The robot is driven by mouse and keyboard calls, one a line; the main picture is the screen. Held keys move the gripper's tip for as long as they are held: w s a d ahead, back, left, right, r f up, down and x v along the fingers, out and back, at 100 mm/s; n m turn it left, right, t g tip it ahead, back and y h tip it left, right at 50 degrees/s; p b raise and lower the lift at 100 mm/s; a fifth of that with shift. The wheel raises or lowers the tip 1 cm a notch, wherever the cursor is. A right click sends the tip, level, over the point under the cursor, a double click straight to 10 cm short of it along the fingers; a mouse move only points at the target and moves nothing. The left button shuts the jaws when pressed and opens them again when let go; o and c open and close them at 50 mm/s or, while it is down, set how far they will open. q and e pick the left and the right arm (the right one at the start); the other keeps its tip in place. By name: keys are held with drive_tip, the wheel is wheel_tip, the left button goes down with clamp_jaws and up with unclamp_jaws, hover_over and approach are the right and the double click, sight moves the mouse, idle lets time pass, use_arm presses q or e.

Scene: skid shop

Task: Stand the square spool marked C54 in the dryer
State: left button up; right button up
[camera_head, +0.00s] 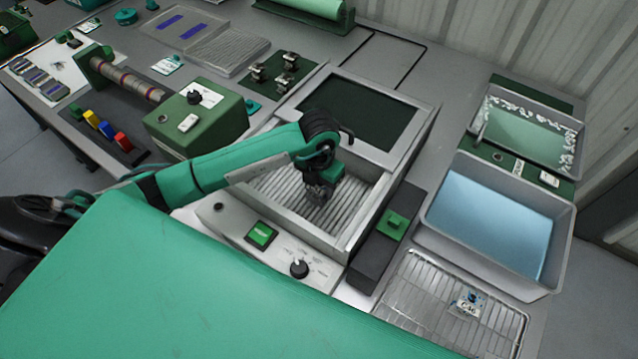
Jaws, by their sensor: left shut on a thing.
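The dryer (352,237) is a pale metal box with a ribbed floor, a dark-windowed lid (362,112) swung back and a front panel with a green button and a black dial. My left gripper (320,192) points down inside its opening, over the ribs. It is shut on the square spool, which is mostly hidden by the dark fingers; its mark cannot be read. I cannot tell whether the spool touches the ribs. My right gripper is out of view.
Right of the dryer are a dark strip with a green block (393,224), a wire rack (420,300) holding a small labelled spool (467,304), and a tray of blue liquid (490,222).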

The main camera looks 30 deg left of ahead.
sight(319, 185)
use_arm(q)
drive_tip(key=o, duration=0.8)
drive_tip(key=shift+f, duration=0.1)
drive_tip(key=o, duration=0.3)
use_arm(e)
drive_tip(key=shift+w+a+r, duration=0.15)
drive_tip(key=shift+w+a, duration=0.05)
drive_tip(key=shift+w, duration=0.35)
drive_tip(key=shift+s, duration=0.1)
use_arm(q)
drive_tip(key=shift+r, duration=0.45)
wheel_tip(319, 185, up, 5)
drive_tip(key=shift+r+b, duration=0.1)
drive_tip(key=shift+b, duration=0.3)
wheel_tip(319, 185, up, 6)
drive_tip(key=shift+r+b, duration=0.15)
drive_tip(key=shift+b, duration=0.2)
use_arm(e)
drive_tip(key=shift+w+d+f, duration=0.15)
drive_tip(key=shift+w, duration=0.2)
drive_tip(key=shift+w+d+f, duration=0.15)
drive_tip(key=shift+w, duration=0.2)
